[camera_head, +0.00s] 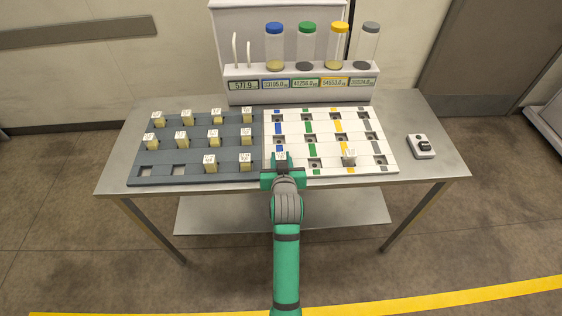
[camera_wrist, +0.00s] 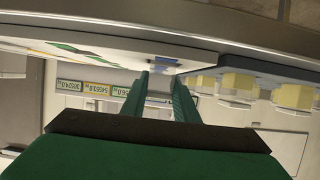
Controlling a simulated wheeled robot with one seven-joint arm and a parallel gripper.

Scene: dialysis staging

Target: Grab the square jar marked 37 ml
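Several small square jars with yellowish bodies and white marked lids stand in the grey tray (camera_head: 220,174); one of them is the front-right jar (camera_head: 246,162). Another jar (camera_head: 349,157) stands on the white board (camera_head: 330,120) at the front right. The lid markings are too small to read, so I cannot tell which jar is 37 ml. My gripper (camera_head: 281,160) is at the board's front left, by the blue column. In the wrist view, my gripper (camera_wrist: 161,80) has its fingers apart, with a visible gap. A small white patch shows by the fingertips in the head view; I cannot tell what it is.
Behind the board stands a white rack (camera_head: 240,98) with tall tubes capped blue (camera_head: 274,28), green (camera_head: 307,28), yellow (camera_head: 339,27) and grey (camera_head: 371,27). A small device (camera_head: 420,146) lies at the right. The metal table (camera_head: 435,120) is bare around it.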

